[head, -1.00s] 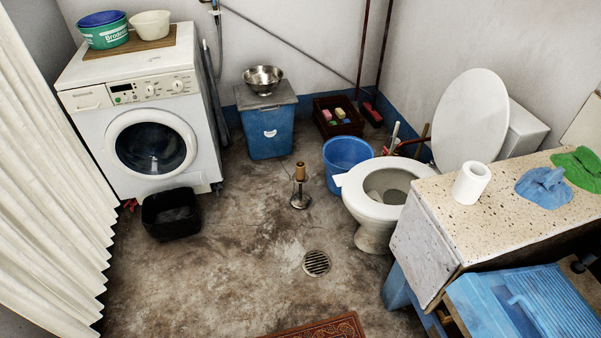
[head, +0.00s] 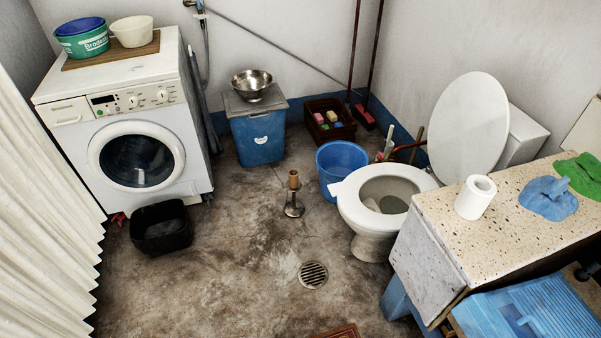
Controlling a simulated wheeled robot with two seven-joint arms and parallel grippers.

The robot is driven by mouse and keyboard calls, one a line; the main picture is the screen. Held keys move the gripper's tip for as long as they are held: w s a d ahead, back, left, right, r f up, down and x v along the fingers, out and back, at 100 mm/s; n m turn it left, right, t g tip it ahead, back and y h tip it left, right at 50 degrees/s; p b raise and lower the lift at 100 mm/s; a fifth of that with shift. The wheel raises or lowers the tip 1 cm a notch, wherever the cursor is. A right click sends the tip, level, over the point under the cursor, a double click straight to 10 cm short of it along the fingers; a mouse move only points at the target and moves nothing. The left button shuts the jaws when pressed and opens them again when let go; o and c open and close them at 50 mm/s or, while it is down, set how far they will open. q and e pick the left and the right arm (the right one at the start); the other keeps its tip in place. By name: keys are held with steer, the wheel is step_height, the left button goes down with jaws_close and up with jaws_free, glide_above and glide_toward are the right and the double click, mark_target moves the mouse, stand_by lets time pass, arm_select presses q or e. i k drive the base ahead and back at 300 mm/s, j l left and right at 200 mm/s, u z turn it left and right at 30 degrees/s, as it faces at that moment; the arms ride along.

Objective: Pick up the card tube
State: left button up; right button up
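The card tube (head: 294,180) is a small brown cylinder. It stands upright on a metal holder (head: 293,207) with a round base on the floor, near the middle of the head view. A white paper roll (head: 474,198) stands apart from it on the speckled stone top at the right. Neither of my grippers shows in the head view.
A blue bucket (head: 341,167) and the toilet (head: 372,229) stand right of the holder. A washing machine (head: 138,154) with a black basin (head: 161,228) before it is at the left. A floor drain (head: 313,275) lies in front. The stone counter (head: 520,222) fills the right. The floor around the holder is clear.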

mark_target(293, 179)
steer(key=i+j+z, duration=0.25)
steer(key=i, duration=0.4)
steer(key=i+j+z, duration=0.3)
steer(key=i+j, duration=0.25)
